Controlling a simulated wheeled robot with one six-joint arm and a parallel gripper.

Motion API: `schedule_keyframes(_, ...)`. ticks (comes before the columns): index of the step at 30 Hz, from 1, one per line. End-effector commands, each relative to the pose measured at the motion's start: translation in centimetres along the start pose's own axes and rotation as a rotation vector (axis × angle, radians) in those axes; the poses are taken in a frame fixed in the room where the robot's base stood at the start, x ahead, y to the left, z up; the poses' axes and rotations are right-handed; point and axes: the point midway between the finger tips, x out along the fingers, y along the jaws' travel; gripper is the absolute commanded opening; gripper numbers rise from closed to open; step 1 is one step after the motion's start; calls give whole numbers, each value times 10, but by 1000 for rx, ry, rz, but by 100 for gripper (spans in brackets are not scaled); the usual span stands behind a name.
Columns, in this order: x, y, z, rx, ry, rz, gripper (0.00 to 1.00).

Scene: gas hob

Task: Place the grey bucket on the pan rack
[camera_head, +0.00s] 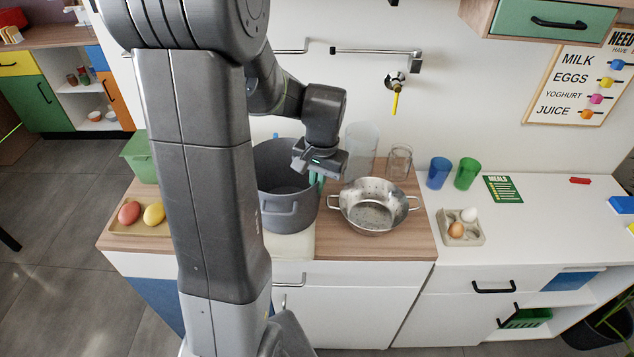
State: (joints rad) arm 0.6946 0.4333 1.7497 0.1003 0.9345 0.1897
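The grey bucket (287,212), a deep round grey vessel, stands upright on the wooden counter, on or just behind a pale board. My arm hides its left side. My gripper (316,180) is over the bucket's right rim, pointing down, with greenish fingertips close to the rim. I cannot tell whether it touches or grips the rim. No thing can be surely made out as the pan rack; a metal rail (375,51) is fixed to the wall above the counter.
A steel colander (372,212) stands close right of the bucket, with clear glass vessels (399,163) behind it. Blue (438,173) and green (466,174) cups stand farther right. A tray (158,229) with a red and a yellow item lies left. The white counter is partly clear.

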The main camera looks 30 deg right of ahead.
Motion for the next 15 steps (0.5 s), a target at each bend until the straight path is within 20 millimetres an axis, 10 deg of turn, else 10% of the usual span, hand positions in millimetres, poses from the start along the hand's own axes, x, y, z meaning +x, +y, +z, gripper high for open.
schedule_keyframes(15,20,1,5,1,-18,2,0)
